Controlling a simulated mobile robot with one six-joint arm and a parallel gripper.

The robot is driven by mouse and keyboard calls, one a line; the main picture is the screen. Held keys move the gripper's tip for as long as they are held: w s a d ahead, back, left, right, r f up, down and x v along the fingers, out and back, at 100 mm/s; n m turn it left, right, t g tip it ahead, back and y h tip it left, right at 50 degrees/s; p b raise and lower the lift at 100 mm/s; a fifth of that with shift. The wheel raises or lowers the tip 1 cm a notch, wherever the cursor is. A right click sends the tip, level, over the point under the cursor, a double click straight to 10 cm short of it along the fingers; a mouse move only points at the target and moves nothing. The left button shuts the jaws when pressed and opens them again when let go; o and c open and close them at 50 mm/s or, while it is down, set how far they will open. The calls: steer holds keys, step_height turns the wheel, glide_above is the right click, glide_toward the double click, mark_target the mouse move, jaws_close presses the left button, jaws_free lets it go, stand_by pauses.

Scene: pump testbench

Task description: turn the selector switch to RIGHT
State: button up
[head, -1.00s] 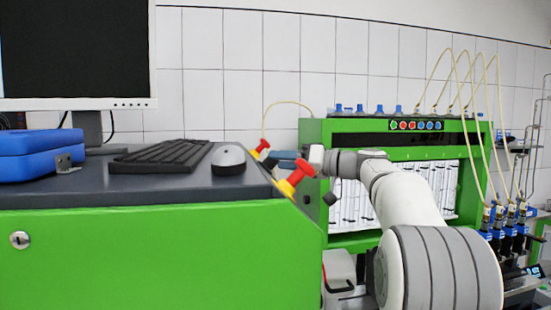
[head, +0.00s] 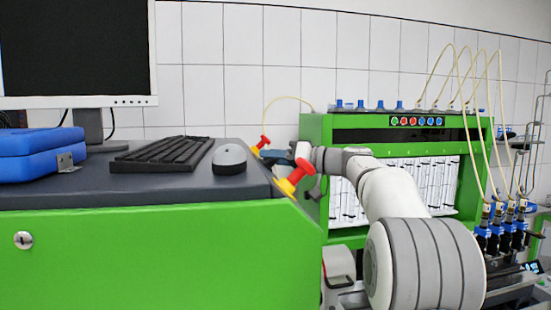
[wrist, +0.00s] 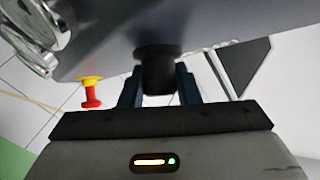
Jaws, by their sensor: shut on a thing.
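The selector switch is a black round knob (wrist: 158,70) on the dark panel in the wrist view. My gripper (wrist: 158,88) has its two dark fingers on either side of the knob and is shut on it. In the head view my gripper (head: 280,156) is at the right end of the grey console, between two red-and-yellow buttons. The knob and its pointer direction are hidden there. No marking on the knob can be read.
A red-and-yellow button (head: 295,177) stands close in front of my gripper, another (head: 262,145) behind it. The wrist view shows one button (wrist: 91,92) left of the fingers. A keyboard (head: 163,154) and a mouse (head: 229,158) lie on the console. A green test bench (head: 313,165) stands behind.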

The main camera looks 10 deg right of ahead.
steer(key=shift+c, duration=0.8)
steer(key=shift+m+h, duration=0.3)
steer(key=shift+m+t+h+b, duration=0.45)
steer(key=shift+m+t+h, duration=0.25)
steer(key=shift+m+h, duration=0.3)
steer(key=m+h, duration=0.1)
steer(key=m+h+p, duration=0.1)
steer(key=m, duration=0.1)
steer(key=shift+a+r+t, duration=0.1)
steer(key=shift+r+t, duration=0.15)
steer(key=shift+t, duration=0.15)
steer(key=m+h+p, duration=0.3)
steer(key=shift+h+p, duration=0.3)
steer(key=shift+p, duration=0.05)
steer(key=shift+m+g+h+p, duration=0.3)
steer(key=shift+m+p, duration=0.3)
steer(key=shift+f, duration=0.2)
